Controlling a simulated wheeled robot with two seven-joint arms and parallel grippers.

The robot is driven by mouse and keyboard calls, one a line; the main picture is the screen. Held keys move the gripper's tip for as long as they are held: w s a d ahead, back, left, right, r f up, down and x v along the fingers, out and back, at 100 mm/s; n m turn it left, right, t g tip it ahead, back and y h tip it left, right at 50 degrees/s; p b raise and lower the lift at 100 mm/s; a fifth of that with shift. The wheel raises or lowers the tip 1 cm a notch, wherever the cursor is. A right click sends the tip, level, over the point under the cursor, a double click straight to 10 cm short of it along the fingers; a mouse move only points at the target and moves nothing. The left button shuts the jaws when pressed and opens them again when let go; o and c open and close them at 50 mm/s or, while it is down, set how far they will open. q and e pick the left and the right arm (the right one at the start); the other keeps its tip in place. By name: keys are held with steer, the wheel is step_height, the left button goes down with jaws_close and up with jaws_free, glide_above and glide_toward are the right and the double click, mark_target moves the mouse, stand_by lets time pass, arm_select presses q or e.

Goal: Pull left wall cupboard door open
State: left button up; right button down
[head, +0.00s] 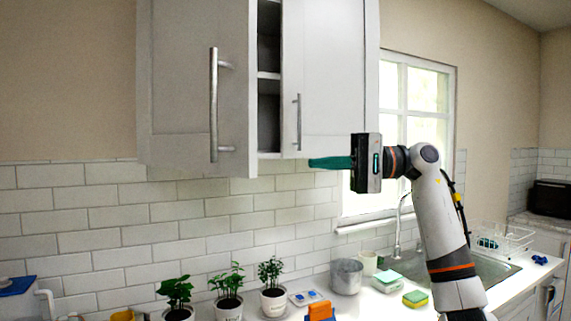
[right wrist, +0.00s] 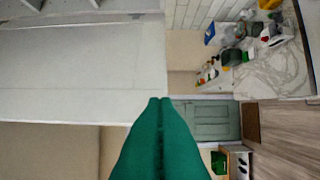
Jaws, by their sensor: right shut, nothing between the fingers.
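The left wall cupboard door (head: 190,80), grey with a long vertical metal handle (head: 214,105), stands partly open and swung outward. A gap to its right shows the cupboard's inside shelves (head: 268,75). The right door (head: 325,75), with its own handle (head: 298,122), looks closed. My right gripper (head: 312,162) is shut and empty, its green fingers pointing left just below the right door's lower edge in the picture. In the right wrist view, the shut fingers (right wrist: 160,102) lie beside the edge of a pale panel (right wrist: 80,75), apparently the left door; contact is unclear. My left gripper is out of view.
Below is a counter with potted plants (head: 228,285), a metal pot (head: 346,276), sponges (head: 415,299) and a sink (head: 470,266). A window (head: 415,110) is right of the cupboard. The space left of the door is bare wall.

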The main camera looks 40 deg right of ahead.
mark_target(256, 166)
steer(key=p+x, duration=0.1)
steer(key=x, duration=0.3)
steer(key=s+a+p+x, duration=0.1)
steer(key=p+x, duration=0.1)
steer(key=x, duration=0.2)
steer(key=s+p+x, duration=0.1)
steer(key=x, duration=0.3)
steer(key=shift+a+f, duration=0.1)
steer(key=shift+a, duration=0.45)
